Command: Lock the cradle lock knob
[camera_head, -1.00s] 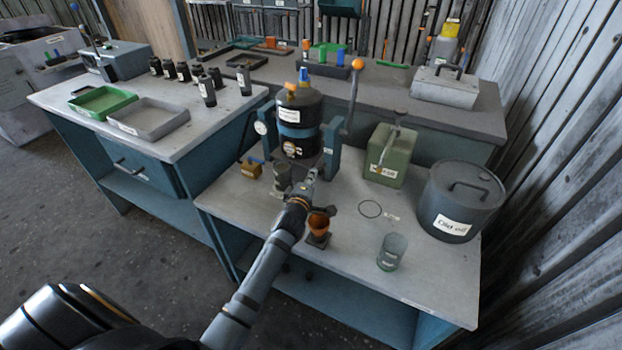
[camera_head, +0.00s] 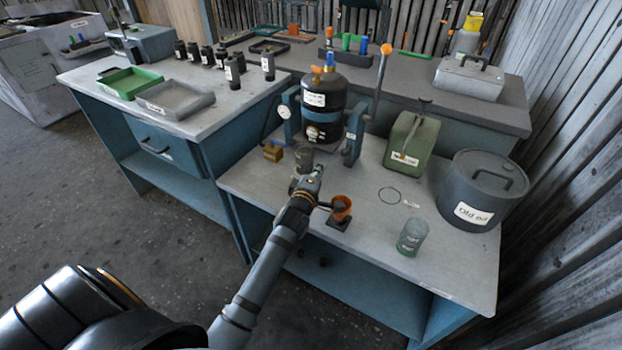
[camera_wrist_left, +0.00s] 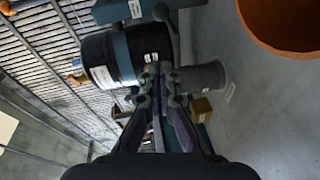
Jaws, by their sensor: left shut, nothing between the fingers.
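The blower housing (camera_head: 323,98), a black cylinder with white labels, stands upright in a cradle with blue side posts (camera_head: 354,136). A lever with an orange ball (camera_head: 386,48) rises by the right post. I cannot surely pick out the lock knob; a small white-marked part shows on the right post. My left gripper (camera_head: 314,178) is shut and empty, in front of the cradle and just nearer than a grey cup (camera_head: 304,157). In the left wrist view, the closed fingers (camera_wrist_left: 158,80) point toward the housing (camera_wrist_left: 110,58) and overlap its edge; contact is unclear. My right gripper is out of view.
An orange cup (camera_head: 341,206) stands close right of my left gripper. A green can (camera_head: 406,143), a glass jar (camera_head: 412,237) and a dark lidded drum (camera_head: 480,190) are farther right. A small brass-coloured block (camera_head: 272,152) lies left of the cradle.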

